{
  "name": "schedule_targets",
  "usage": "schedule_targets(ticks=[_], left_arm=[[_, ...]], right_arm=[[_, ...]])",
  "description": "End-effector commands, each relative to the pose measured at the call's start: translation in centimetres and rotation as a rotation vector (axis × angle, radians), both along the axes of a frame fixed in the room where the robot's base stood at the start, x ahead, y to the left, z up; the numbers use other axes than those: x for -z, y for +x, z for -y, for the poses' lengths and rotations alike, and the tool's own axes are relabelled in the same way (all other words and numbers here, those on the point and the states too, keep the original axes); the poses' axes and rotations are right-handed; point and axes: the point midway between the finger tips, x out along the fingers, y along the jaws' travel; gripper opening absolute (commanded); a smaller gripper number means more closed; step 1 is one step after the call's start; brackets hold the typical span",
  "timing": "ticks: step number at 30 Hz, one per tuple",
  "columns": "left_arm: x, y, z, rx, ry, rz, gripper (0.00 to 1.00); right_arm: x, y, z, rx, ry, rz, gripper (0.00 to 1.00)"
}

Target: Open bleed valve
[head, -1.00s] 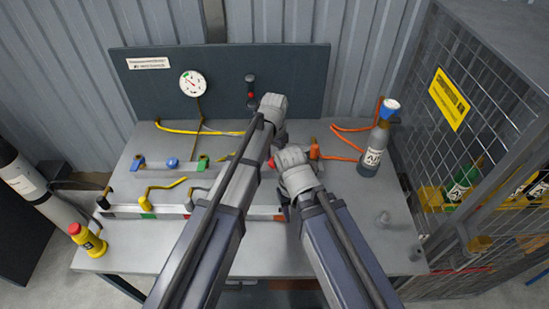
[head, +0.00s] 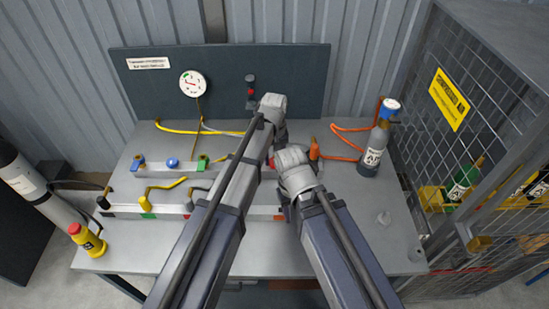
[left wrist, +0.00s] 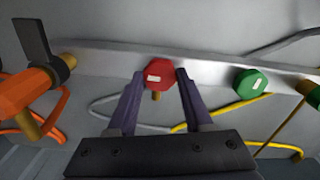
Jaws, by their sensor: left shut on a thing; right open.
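A red many-sided valve knob (left wrist: 158,74) with a pale label sits on a grey rail in the left wrist view, with a brass stem below it. My left gripper (left wrist: 158,82) has its two fingers on either side of this knob and is shut on it. In the head view my left gripper (head: 274,150) is over the middle of the bench, its fingertips mostly hidden by its own arm. A bit of red shows beside it. My right gripper (head: 285,205) is open at the bench's middle front, its fingertips partly hidden. The knob's label is too small to read.
A green knob (left wrist: 250,84) and an orange fitting (left wrist: 25,90) with a black lever flank the red knob. A gauge (head: 193,84) hangs on the back panel. The mesh cage (head: 480,80) bounds the right side.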

Motion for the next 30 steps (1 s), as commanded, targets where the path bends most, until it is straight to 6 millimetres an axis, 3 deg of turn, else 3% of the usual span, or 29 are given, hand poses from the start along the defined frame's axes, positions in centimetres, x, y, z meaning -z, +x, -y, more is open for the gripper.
schedule_targets(ticks=[22,23,30], left_arm=[[0.01,-0.02,-0.01,-0.081,0.0,-0.001,0.0],[0.01,-0.02,-0.01,-0.081,0.0,-0.001,0.52],[0.0,-0.01,-0.01,-0.08,0.0,0.0,0.79]], right_arm=[[0.01,0.0,0.0,0.0,0.0,0.0,0.5],[0.01,0.0,0.0,0.0,0.0,0.0,0.5],[0.0,0.0,0.0,0.0,0.0,0.0,0.5]])
